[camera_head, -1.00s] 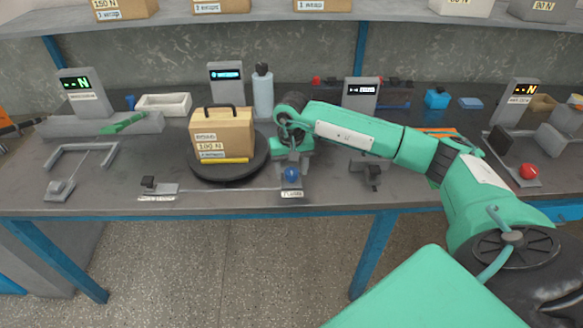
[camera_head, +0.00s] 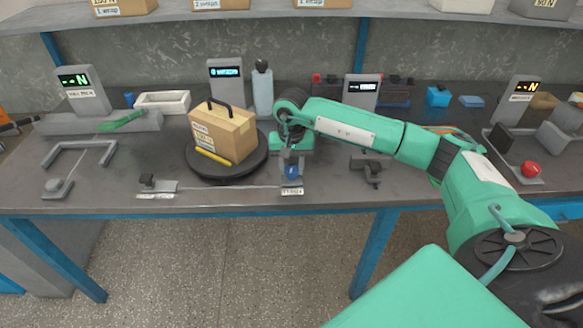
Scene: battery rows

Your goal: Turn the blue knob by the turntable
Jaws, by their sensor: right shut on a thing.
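The blue knob (camera_head: 291,172) sits near the table's front edge, just right of the turntable, above a small label plate (camera_head: 292,191). My right gripper (camera_head: 291,163) points down at the knob and is shut on it; its fingers partly cover the knob. The black round turntable (camera_head: 228,172) carries a cardboard box (camera_head: 222,133) with a dark handle and a yellow strip at its lower front. The box stands turned at an angle, two side faces showing. My left gripper is not in view.
A small switch (camera_head: 148,182) lies left of the knob on the front edge. A grey clamp-like part (camera_head: 370,170) stands to the right, under my right arm. A blue bottle (camera_head: 263,92) and display posts (camera_head: 226,82) stand behind. A red button (camera_head: 530,169) is at far right.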

